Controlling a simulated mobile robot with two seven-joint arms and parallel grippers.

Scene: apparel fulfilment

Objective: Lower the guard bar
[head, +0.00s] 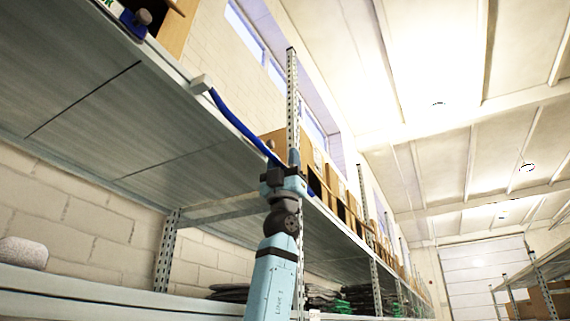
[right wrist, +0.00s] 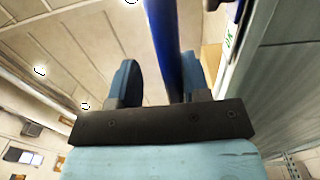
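The guard bar (head: 238,122) is blue and slopes along the front edge of the upper shelf in the head view. Its upper left end meets a pale block, and its lower right part runs to my right gripper (head: 281,166). In the right wrist view, the bar (right wrist: 166,45) passes between the two fingers of my right gripper (right wrist: 160,82). The fingers are apart, with a visible gap between the left finger and the bar. The bar lies close to the right finger; contact is unclear. My left gripper is not in view.
The upper shelf (head: 85,100) spans the left, with cardboard boxes (head: 335,185) along it. A perforated upright post (head: 292,100) stands right behind my right gripper. Dark folded items (head: 232,293) lie on the lower level. Open space lies to the right.

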